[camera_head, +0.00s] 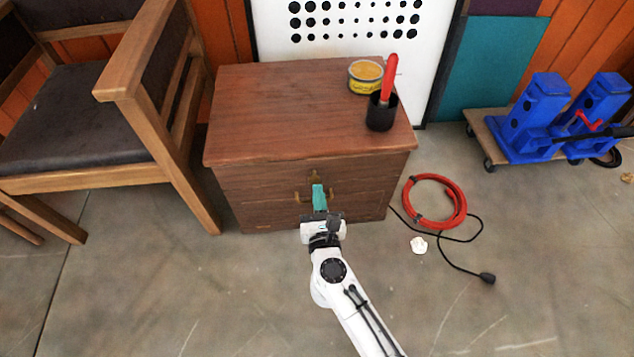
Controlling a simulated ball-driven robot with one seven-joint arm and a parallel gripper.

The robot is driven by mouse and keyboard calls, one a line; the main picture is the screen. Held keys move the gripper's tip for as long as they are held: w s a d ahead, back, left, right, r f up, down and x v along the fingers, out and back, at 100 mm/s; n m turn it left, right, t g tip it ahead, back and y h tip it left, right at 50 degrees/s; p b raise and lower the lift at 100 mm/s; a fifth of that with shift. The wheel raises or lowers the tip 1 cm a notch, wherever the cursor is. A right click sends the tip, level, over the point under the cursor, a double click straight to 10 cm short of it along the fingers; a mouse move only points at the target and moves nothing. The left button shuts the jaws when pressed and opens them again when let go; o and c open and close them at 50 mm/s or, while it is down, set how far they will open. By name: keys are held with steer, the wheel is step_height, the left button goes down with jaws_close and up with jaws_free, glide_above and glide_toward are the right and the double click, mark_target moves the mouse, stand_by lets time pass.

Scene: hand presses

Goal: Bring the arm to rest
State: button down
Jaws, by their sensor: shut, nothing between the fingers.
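My gripper (319,197) is in the lower middle of the view, in front of the wooden cabinet. Its teal fingertips are together with nothing between them. They overlap the cabinet's drawer front in the picture, close to the brass handle; I cannot tell whether they touch it. My white arm reaches up to it from the bottom edge, stretched forward over the floor.
The brown cabinet (280,120) carries a yellow tin (365,80) and a black cup (381,113) holding a red-handled tool (389,78). A wooden chair (150,60) stands left. A red coil (460,205), black cable and blue presses (535,115) lie right.

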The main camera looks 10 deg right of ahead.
steer(key=s, duration=0.6)
steer(key=shift+s+a+p, duration=0.15)
steer(key=shift+s+p, duration=0.15)
steer(key=shift+p, duration=0.15)
step_height(320, 180, up, 4)
steer(key=a+n+y, duration=0.2)
steer(key=n+y, duration=0.5)
steer(key=n, duration=0.6)
steer(key=s+d+f+n+g+h, duration=0.2)
steer(key=s+d+n+g+h, duration=0.1)
steer(key=s+d+n+g, duration=0.8)
steer(key=s+d+f+n+g+h, duration=0.2)
steer(key=s+d+n+g+h, duration=0.3)
steer(key=s+d+n, duration=0.95)
step_height(320, 180, up, 35)
steer(key=a+m+g+y+p, duration=0.1)
steer(key=a+m+p, duration=0.1)
steer(key=p, duration=3.3)
steer(key=shift+s+f, duration=0.2)
steer(key=shift+s, duration=0.25)
steer(key=shift+m, duration=0.25)
